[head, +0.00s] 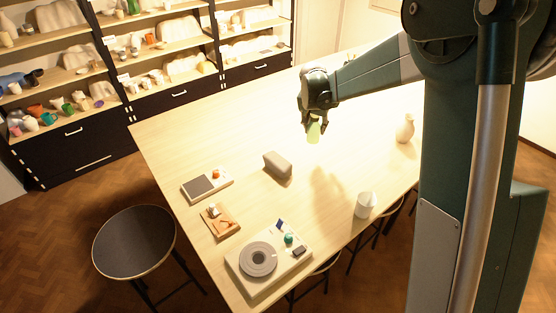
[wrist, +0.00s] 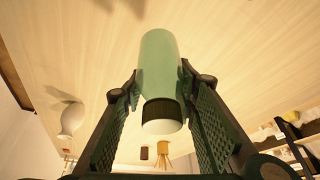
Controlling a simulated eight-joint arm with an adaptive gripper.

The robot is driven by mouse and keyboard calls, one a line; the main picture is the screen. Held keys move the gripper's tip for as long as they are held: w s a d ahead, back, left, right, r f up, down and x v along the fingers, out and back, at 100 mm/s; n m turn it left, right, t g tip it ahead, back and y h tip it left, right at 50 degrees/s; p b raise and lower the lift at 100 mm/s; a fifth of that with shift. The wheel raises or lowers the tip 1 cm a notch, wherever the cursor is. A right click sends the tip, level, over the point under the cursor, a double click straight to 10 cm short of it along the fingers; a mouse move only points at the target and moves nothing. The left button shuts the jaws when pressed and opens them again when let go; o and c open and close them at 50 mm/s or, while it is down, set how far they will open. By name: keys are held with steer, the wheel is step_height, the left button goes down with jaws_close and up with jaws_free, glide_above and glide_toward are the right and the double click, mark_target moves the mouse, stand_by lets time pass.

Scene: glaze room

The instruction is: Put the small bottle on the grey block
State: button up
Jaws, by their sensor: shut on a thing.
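The small bottle (head: 314,132) is pale green with a dark neck. My gripper (head: 312,122) is shut on it and holds it above the table. The grey block (head: 278,165) lies on the table in the head view, to the left of and below the bottle in the picture. Nothing rests on top of the block. The block does not show in the wrist view.
On the table (head: 180,142) stand a white cup (head: 365,205), a pale vase (head: 405,129), a turntable-like device (head: 258,260), a small orange-brown board (head: 220,220) and a scale-like device (head: 207,185). A stool (head: 134,242) stands at the left. The table around the grey block is clear.

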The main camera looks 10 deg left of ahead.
step_height(320, 180, up, 2)
steer(key=n, duration=0.2)
glide_above(279, 156)
steer(key=shift+w+r+y, duration=0.15)
steer(key=shift+r+y, duration=0.05)
steer(key=shift+y, duration=0.2)
steer(key=shift+f+p, duration=0.35)
steer(key=shift+f, duration=2.75)
steer(key=shift+f, duration=0.15)
steer(key=shift+f, duration=1.75)
steer(key=shift+f, duration=0.15)
steer(key=o, duration=0.9)
steer(key=shift+c, duration=0.2)
steer(key=shift+o, duration=0.3)
